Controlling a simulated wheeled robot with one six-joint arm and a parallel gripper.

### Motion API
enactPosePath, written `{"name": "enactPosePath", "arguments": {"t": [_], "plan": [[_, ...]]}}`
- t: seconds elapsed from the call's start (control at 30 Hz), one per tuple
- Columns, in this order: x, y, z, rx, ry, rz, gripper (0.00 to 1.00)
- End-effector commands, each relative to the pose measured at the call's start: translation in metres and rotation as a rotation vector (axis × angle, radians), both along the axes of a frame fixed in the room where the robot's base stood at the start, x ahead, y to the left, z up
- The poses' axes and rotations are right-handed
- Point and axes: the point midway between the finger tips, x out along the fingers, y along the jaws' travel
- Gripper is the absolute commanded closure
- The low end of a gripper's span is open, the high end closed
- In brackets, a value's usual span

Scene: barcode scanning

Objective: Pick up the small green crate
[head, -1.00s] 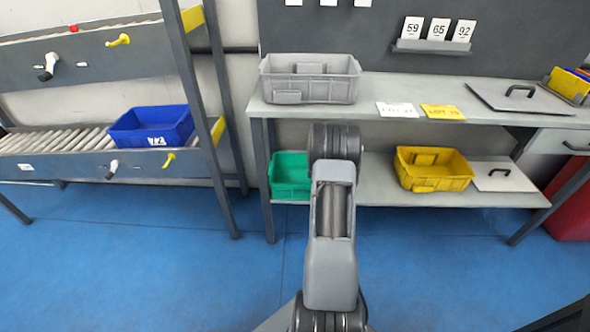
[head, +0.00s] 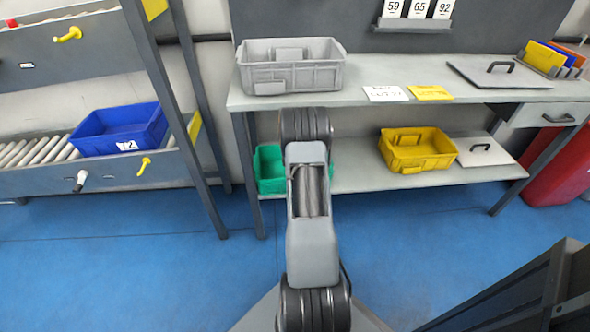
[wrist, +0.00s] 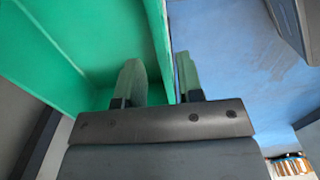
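The small green crate (head: 270,168) sits on the lower shelf of the workbench, at its left end. My arm hides much of it, and a green strip shows right of the arm. In the wrist view the crate's green walls (wrist: 85,40) fill the upper left. My gripper (wrist: 162,80) has its fingers apart, close to one crate wall. The left finger shows over the crate's inside and the right finger outside it, against the blue floor. I see no clear contact with the wall. My gripper is hidden in the head view.
A grey crate (head: 290,75) stands on the bench top (head: 400,98). A yellow crate (head: 418,162) and a lid (head: 485,151) lie right on the lower shelf. A blue crate (head: 120,130) sits on the roller rack at left. The blue floor in front is clear.

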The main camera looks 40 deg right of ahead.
Motion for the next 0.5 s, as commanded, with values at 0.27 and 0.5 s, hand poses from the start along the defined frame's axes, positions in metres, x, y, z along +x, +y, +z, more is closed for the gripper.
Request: {"name": "enactPosePath", "arguments": {"t": [0.27,0.5], "plan": [[-0.001,-0.001,-0.038,-0.001,-0.001,-0.003,0.66],[-0.001,-0.002,-0.050,-0.001,-0.002,-0.003,0.66]]}}
